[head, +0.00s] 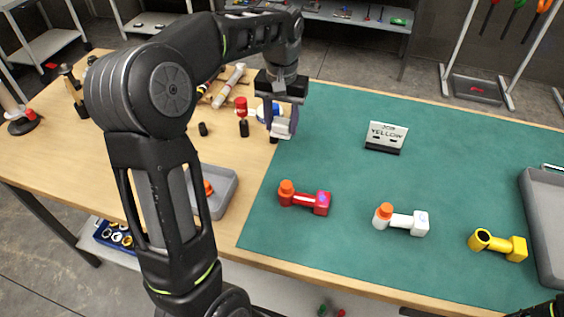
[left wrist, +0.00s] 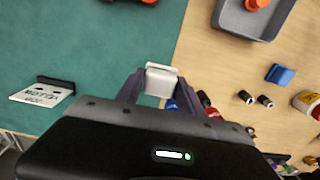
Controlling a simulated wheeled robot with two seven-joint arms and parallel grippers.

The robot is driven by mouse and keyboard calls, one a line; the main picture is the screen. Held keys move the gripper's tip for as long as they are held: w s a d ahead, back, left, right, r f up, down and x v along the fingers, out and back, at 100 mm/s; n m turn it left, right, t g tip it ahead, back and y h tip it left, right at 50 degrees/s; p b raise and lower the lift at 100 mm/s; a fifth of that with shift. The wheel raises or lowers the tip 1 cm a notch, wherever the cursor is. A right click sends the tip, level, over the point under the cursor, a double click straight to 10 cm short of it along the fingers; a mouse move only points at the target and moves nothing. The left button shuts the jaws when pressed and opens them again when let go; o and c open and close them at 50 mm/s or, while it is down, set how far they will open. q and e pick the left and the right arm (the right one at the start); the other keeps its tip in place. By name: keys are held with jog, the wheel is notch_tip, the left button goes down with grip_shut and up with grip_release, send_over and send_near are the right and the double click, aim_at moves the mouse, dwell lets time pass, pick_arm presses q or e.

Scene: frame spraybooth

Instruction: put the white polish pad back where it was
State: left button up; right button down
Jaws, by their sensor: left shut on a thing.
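My left gripper (head: 284,116) is shut on the white polish pad (left wrist: 161,81), a small white block held between the two fingertips in the left wrist view (left wrist: 150,88). In the head view the pad (head: 281,128) hangs above the table, near the left edge of the green mat (head: 340,245). Whether it touches anything below I cannot tell. A blue pad (left wrist: 280,74) lies on the bare wood in the left wrist view.
Red (head: 304,198), white (head: 401,219) and yellow (head: 498,244) parts lie on the mat, before a "JOB YELLOW" sign (head: 386,137). A grey tray (head: 216,205) stands left, another (head: 546,222) right. Small bottles (head: 242,117) stand close to my left gripper. The mat's middle is clear.

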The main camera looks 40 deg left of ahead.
pick_arm(q)
jog(key=shift+f, duration=0.1)
send_over(282, 161)
notch_tip(282, 161, down, 6)
jog(key=shift+f+p, duration=0.1)
jog(key=shift+p, duration=0.2)
jog(key=shift+f, duration=1.85)
jog(key=shift+f, duration=0.15)
jog(key=o, duration=1.2)
notch_tip(282, 161, up, 12)
jog(key=shift+r, duration=0.2)
